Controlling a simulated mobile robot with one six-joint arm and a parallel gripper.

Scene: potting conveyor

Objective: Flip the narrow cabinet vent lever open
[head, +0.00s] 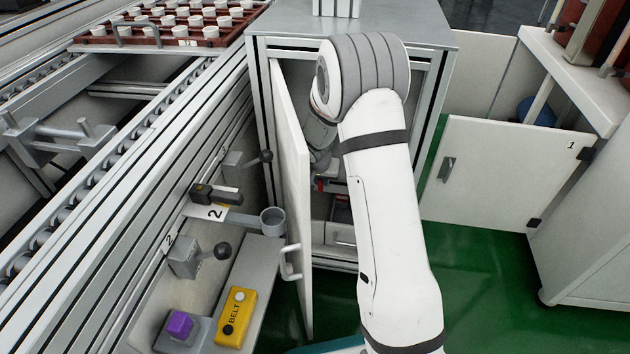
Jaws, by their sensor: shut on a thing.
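The narrow cabinet (258,90) stands in the middle of the head view, with its white door (292,190) swung open toward me. My white arm reaches into the open front of the cabinet, and its wrist bends down and inward behind the door's edge. My gripper is hidden behind my own arm and the door, so its fingers and anything between them do not show. I cannot make out a vent lever in the visible part of the cabinet. A small red and dark detail shows beside my wrist, too small to tell what it is.
Conveyor rails (130,180) run along the left, with two black-knobbed levers, a grey cup (273,221), a yellow BELT box (235,317) and a purple button (180,323). A red tray (160,40) of white pots is at the back. White door 1 (500,175) stands right, over green floor.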

